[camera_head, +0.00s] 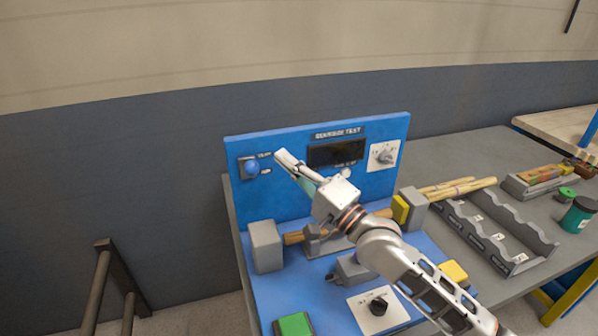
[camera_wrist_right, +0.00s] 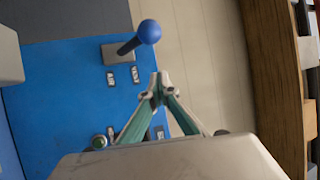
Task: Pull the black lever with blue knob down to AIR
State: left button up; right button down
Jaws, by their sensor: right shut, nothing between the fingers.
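The black lever with its blue knob (camera_head: 252,167) is on the left part of the upright blue panel (camera_head: 290,200), beside small labels. In the right wrist view the blue knob (camera_wrist_right: 149,31) stands out from the panel on a dark stem, on a grey base (camera_wrist_right: 117,52). My right gripper (camera_head: 283,157) is in front of the panel, to the right of the knob. In the right wrist view its fingertips (camera_wrist_right: 159,80) are together, apart from the knob, with nothing between them. My left gripper is not in view.
The panel has a dark display (camera_head: 337,153) and a white plate with a grey dial (camera_head: 385,156). A black knob (camera_head: 378,305) and a green block (camera_head: 293,325) are in front. A grey rack (camera_head: 490,235) is to the right.

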jog(key=shift+s+a+p, duration=0.25)
jog(key=shift+s+a, duration=0.05)
jog(key=shift+a, duration=0.35)
jog(key=shift+s+a+p, duration=0.2)
jog(key=shift+s+a, duration=0.1)
jog(key=shift+a, duration=0.3)
jog(key=shift+s+a+p, duration=0.25)
jog(key=shift+s+a, duration=0.05)
jog(key=shift+a, duration=0.35)
jog(key=shift+f, duration=0.1)
jog(key=shift+n+y, duration=0.6)
jog(key=shift+s+d+f+b, duration=0.1)
jog(key=shift+s+f+b, duration=0.1)
jog(key=shift+f+b, duration=0.9)
jog(key=shift+s+d+f+b, duration=0.1)
jog(key=shift+s+f+b, duration=0.1)
jog(key=shift+f+b, duration=0.9)
jog(key=shift+s+d+f+b, duration=0.1)
jog(key=shift+s+f+b, duration=0.1)
jog(key=shift+f+b, duration=0.85)
jog(key=shift+b, duration=0.3)
